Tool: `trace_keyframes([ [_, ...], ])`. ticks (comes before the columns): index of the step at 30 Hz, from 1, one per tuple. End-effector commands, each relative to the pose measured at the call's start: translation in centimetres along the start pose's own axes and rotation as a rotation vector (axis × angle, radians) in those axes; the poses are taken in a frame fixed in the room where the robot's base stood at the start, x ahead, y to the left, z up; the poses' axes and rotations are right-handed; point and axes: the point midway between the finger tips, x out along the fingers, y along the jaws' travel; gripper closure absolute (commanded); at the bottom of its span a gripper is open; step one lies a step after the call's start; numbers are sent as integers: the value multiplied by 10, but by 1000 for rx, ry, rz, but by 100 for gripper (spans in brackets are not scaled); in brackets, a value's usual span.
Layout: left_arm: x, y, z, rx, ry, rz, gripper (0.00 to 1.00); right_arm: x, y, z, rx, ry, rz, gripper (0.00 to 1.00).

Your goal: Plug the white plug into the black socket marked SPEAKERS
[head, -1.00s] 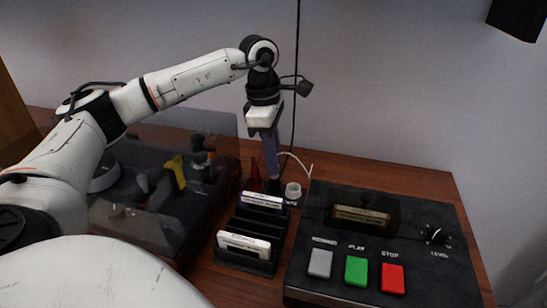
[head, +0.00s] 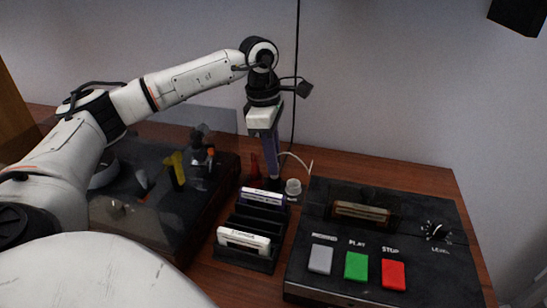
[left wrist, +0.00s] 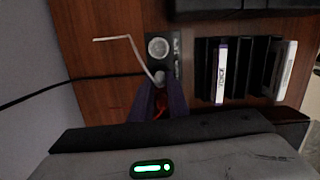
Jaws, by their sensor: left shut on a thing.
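My left gripper (head: 274,177) points down at the back of the desk, its purple fingers shut on the white plug. In the left wrist view the plug (left wrist: 159,77) shows as a small pale piece at the fingertips (left wrist: 160,85), with a thin white cord bending away. The fingertips are over the near part of a black socket panel (left wrist: 151,60), where the black socket is mostly hidden. I cannot tell whether the plug is in it. A white round socket (head: 293,187) sits beside the fingertips. The panel's labels are too small to read. My right gripper is not in view.
A cassette rack (head: 245,262) with two cassettes stands in front of the panel. A black tape deck (head: 415,215) with grey, green and red buttons is at right. A clear-lidded turntable (head: 165,130) is at left. A red object (head: 254,168) stands close behind the fingers.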

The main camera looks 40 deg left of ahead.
Motion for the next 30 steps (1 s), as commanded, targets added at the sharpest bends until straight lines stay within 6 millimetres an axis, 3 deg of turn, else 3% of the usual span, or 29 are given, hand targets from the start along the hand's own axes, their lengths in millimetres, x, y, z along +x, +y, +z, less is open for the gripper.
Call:
trace_keyframes([
  [30,15,0,-2,0,0,0,100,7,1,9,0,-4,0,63],
])
